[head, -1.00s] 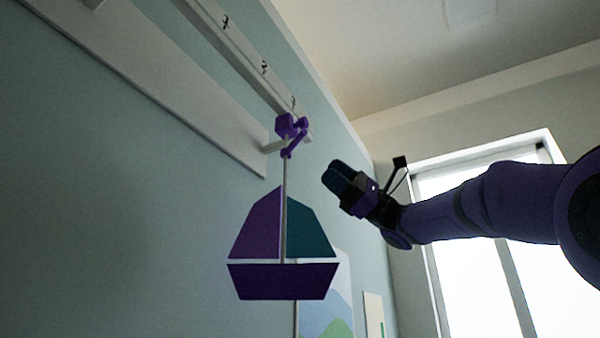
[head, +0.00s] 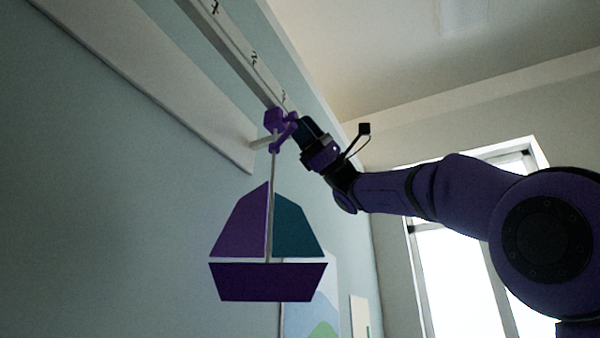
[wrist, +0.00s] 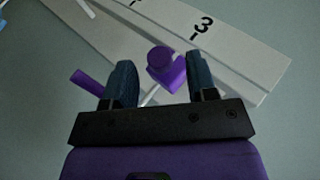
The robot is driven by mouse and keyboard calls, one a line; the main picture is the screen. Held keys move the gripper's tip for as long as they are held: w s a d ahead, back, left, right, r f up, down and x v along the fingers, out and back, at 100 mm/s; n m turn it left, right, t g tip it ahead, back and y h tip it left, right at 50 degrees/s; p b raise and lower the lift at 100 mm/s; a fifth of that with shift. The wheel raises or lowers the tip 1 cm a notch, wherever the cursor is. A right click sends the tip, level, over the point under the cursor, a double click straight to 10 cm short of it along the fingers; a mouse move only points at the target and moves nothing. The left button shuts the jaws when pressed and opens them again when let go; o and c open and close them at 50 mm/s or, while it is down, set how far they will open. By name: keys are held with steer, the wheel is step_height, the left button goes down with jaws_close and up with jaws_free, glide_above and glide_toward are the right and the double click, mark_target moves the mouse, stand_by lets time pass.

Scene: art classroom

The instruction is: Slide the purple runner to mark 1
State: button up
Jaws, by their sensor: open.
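The purple runner (head: 275,120) sits on the pale rail (head: 235,52) near its lower end, with a boat-shaped hanging (head: 268,280) dangling below it. In the wrist view a purple knob of the runner (wrist: 166,68) shows between the two dark teal fingers of my gripper (wrist: 162,78). The fingers stand apart on either side of the knob and look clear of it. The mark 3 (wrist: 203,27) is on the rail just beyond it. In the head view my gripper (head: 304,130) is at the runner's right side. The mark numerals are too small to read surely there.
A broad pale board (head: 150,85) runs along the wall left of the rail, with a short peg (head: 262,142) near the runner. Pictures (head: 312,300) hang on the wall behind the boat. A bright window (head: 460,270) is behind my arm.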

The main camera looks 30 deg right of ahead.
steer(key=shift+s+a+r, duration=0.1)
steer(key=shift+a+r, duration=0.25)
steer(key=shift+a, duration=0.05)
jaws_close()
steer(key=s+a, duration=0.7)
steer(key=a, duration=0.2)
steer(key=s+a, duration=0.7)
steer(key=a, duration=0.3)
steer(key=shift+a, duration=0.3)
steer(key=shift+f, duration=0.1)
jaws_free()
steer(key=shift+d, duration=0.1)
steer(key=v, duration=1)
steer(key=shift+d+f, duration=0.2)
steer(key=shift+d, duration=0.15)
